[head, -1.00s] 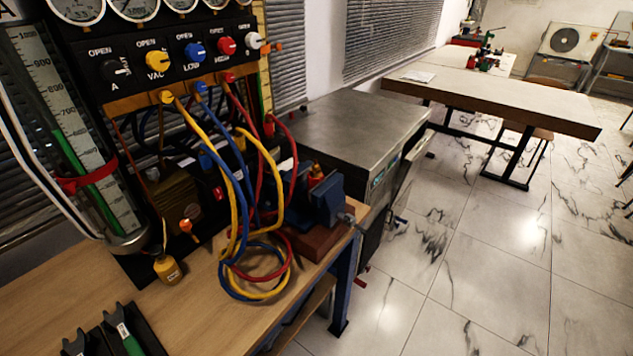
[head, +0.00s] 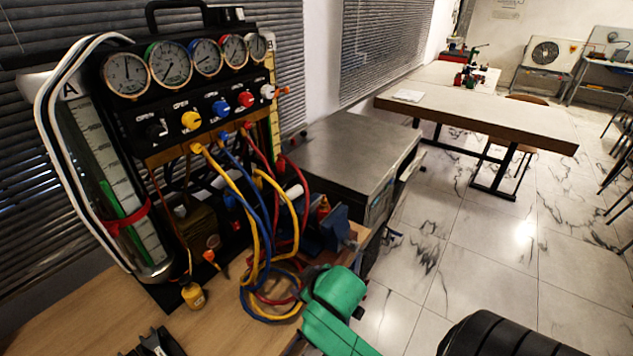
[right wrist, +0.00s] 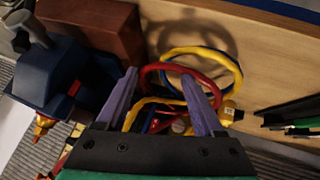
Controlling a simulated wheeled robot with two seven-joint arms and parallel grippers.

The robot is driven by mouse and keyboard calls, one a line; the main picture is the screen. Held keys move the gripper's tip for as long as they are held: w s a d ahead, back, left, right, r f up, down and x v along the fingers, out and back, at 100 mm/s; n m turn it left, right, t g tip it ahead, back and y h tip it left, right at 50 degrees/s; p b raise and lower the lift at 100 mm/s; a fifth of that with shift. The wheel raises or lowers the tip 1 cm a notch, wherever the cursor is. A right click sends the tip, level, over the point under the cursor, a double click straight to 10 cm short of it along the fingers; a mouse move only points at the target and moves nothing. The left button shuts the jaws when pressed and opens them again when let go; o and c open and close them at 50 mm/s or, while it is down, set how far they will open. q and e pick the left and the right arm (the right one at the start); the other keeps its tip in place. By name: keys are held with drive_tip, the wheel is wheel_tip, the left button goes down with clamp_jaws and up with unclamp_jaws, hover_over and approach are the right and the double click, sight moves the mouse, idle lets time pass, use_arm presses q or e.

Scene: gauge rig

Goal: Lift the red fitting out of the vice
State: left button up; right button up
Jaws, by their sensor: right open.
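The blue vice (head: 335,222) stands on a red-brown block at the right end of the bench. It also shows at the upper left of the right wrist view (right wrist: 40,78). A small red fitting with a brass-coloured part (head: 323,208) is at the vice; in the right wrist view its red and brass tip (right wrist: 43,121) shows beside the jaws. How it is clamped is hidden. My right gripper (right wrist: 159,78) is open, its purple fingers apart over the hoses and to the side of the vice, not touching the fitting. My left gripper is out of view.
Yellow, blue and red hoses (head: 262,215) loop from the gauge panel (head: 190,75) onto the bench (head: 100,318), close to the vice. A metal-topped cabinet (head: 345,150) is behind the vice.

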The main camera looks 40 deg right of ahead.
drive_tip(key=w+a+r+n+t+y, duration=0.1)
drive_tip(key=w+a+r+n+t, duration=0.1)
drive_tip(key=w+r+n+t, duration=0.65)
drive_tip(key=w+a+r+m+t+y, duration=0.15)
drive_tip(key=w+r, duration=0.35)
drive_tip(key=r, duration=0.9)
drive_tip(key=s+a+r+n+g+y, duration=0.1)
drive_tip(key=s+a+r+n+y, duration=0.1)
drive_tip(key=a+r+n+y, duration=1.2)
drive_tip(key=n+g+h, duration=1)
drive_tip(key=g+h, duration=0.2)
drive_tip(key=h, duration=0.4)
approach(324, 195)
drive_tip(key=shift+g, duration=0.3)
drive_tip(key=p+x, duration=0.3)
drive_tip(key=x, duration=0.7)
drive_tip(key=shift+w+f, duration=0.3)
clamp_jaws()
drive_tip(key=c, duration=0.7)
unclamp_jaws()
clamp_jaws()
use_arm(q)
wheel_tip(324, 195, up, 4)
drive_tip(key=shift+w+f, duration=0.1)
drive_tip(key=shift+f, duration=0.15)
use_arm(e)
drive_tip(key=shift+r, duration=0.1)
